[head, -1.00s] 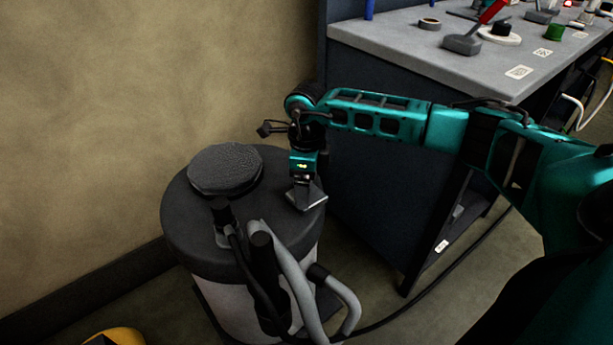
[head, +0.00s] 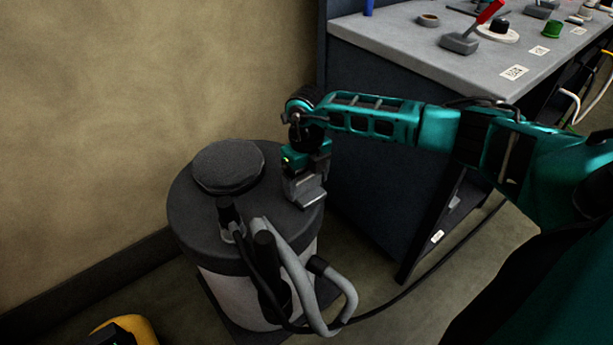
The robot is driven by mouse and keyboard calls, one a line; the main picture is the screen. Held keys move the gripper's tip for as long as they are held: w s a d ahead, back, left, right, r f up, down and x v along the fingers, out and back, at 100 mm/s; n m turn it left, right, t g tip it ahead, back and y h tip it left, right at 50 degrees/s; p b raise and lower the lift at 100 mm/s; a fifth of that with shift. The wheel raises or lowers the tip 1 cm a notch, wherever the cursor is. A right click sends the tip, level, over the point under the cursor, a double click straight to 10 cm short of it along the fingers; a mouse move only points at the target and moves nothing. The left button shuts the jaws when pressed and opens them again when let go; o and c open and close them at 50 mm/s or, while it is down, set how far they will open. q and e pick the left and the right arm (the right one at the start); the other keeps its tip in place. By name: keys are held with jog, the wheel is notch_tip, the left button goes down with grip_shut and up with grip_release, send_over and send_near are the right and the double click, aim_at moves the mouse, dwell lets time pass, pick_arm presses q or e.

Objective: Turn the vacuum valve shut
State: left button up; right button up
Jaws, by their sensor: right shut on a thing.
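The vacuum is a canister with a pale body and a round dark grey lid (head: 195,225), standing on the floor by the wall. A raised round cap (head: 228,167) sits on the lid. My right gripper (head: 309,197) points down at the lid's right edge, from an arm that comes in from the right. It is shut on a small part there, most likely the vacuum valve, which the fingers hide. I cannot tell the valve's angle. My left gripper is not in view.
Grey and black hoses (head: 287,262) rise at the front of the canister. A dark bench with a grey top (head: 400,40) stands right behind my arm and carries a red-handled tool (head: 461,42) and small parts. A yellow object (head: 143,328) shows at the bottom left.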

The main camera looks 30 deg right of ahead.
aim_at(307, 179)
jog(key=shift+r, duration=0.1)
dwell(0.4)
jog(key=o, duration=0.8)
jog(key=shift+o, duration=0.2)
notch_tip(307, 179, up, 13)
jog(key=p, duration=0.2)
